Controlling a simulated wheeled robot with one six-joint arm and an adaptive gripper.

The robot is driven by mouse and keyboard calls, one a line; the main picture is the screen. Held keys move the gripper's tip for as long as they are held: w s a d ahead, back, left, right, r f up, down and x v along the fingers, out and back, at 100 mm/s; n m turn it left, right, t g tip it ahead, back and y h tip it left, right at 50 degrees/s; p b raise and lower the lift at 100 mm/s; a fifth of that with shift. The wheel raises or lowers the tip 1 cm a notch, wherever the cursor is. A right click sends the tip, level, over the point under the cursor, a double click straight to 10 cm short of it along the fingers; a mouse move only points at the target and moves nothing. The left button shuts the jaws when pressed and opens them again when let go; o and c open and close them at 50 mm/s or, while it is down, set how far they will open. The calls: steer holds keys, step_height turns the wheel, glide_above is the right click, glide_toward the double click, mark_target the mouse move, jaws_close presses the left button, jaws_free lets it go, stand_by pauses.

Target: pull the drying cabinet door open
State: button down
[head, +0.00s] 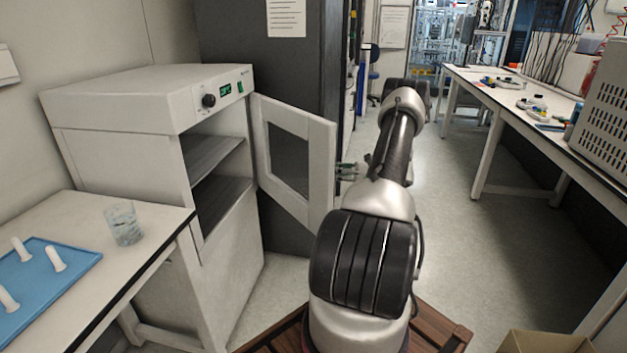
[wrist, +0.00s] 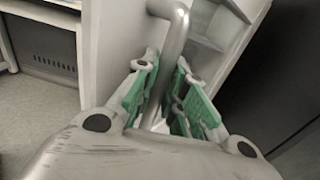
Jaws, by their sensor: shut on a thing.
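The drying cabinet (head: 140,100) is a white box on the left in the head view, with a dark knob and a green display on top. Its door (head: 323,165), white with a dark window, stands swung wide open on the right side, so the inner shelves show. My gripper (head: 347,171) is at the door's free edge, partly hidden behind my arm. In the wrist view my gripper (wrist: 164,112) has its green pads shut around the grey bar handle (wrist: 176,45) of the door.
A white table (head: 165,212) at lower left holds a glass beaker (head: 123,223) and a blue tray (head: 45,282) with white pieces. A dark tall cabinet (head: 322,70) stands behind the door. A long bench (head: 510,92) is at right. Floor between is clear.

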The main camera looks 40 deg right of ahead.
steer(key=w+d, duration=0.2)
steer(key=d, duration=1)
steer(key=shift+d, duration=0.4)
steer(key=shift+w, duration=0.1)
steer(key=c, duration=1.5)
jaws_free()
steer(key=shift+o, duration=0.2)
steer(key=v, duration=0.7)
steer(key=shift+d, duration=0.1)
